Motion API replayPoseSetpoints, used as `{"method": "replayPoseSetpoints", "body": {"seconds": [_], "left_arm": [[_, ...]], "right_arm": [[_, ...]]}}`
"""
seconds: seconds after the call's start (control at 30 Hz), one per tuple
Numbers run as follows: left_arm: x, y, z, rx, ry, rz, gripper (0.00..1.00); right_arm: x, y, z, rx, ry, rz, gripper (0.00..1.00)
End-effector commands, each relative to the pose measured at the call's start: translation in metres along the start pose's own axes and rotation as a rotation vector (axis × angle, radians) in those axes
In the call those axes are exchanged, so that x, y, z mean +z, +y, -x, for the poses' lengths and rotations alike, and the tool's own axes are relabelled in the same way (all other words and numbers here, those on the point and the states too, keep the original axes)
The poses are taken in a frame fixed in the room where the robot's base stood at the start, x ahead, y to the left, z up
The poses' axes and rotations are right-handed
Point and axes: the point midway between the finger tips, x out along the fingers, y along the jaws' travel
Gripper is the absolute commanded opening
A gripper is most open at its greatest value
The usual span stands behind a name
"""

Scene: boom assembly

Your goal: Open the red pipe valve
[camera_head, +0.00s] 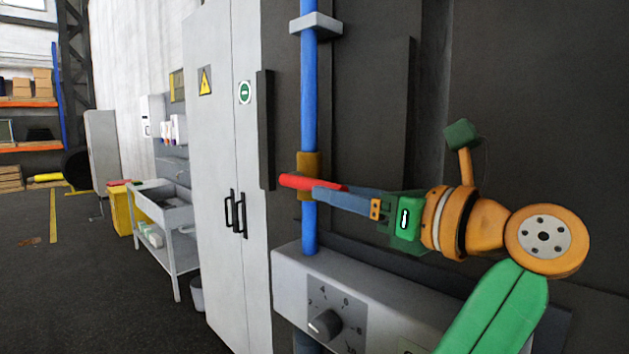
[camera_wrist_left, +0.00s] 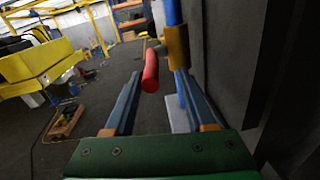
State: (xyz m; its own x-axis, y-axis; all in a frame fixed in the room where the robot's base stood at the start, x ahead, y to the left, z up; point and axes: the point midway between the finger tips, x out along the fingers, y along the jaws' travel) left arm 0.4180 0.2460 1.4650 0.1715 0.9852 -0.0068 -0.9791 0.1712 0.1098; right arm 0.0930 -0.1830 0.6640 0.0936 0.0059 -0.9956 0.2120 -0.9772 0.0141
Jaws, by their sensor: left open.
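The red valve handle (camera_head: 296,181) sticks out from the brass-coloured valve body (camera_head: 310,161) on a vertical blue pipe (camera_head: 309,100). My left gripper (camera_head: 322,191) reaches in from the right, its fingers overlapping the handle in the head view. In the left wrist view, the red handle (camera_wrist_left: 150,72) lies between the two open fingers of my left gripper (camera_wrist_left: 158,76), nearer the left finger, with a gap visible on either side. The valve body (camera_wrist_left: 177,46) is beyond the right fingertip. My right gripper is in neither view.
A grey control box (camera_head: 350,290) with a knob (camera_head: 325,324) stands below the gripper. A tall white cabinet (camera_head: 215,160) is left of the pipe. A sink table (camera_head: 165,215) and yellow bin (camera_head: 122,208) stand farther left. Open floor (camera_head: 80,280) lies at the left.

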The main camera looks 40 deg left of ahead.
Motion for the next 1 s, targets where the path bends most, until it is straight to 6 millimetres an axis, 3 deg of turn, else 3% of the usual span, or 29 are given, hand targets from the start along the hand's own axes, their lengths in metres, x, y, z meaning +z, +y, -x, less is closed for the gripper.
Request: {"method": "replayPoseSetpoints", "body": {"seconds": [0.1,0.27,0.57,0.77,1.0], "left_arm": [[0.003,0.001,-0.026,0.006,0.000,0.000,0.55],[0.003,0.001,-0.052,0.005,-0.001,-0.001,0.55],[0.000,0.001,-0.059,0.002,-0.002,0.000,0.55],[0.001,0.001,-0.059,0.001,-0.002,0.000,0.03],[0.001,0.001,-0.058,0.001,-0.002,0.000,0.00]], "right_arm": [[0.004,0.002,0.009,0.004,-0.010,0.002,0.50],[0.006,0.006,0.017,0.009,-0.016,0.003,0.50],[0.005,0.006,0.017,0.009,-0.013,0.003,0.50],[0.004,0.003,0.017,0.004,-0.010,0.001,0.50],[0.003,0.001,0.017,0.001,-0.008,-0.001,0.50]]}}
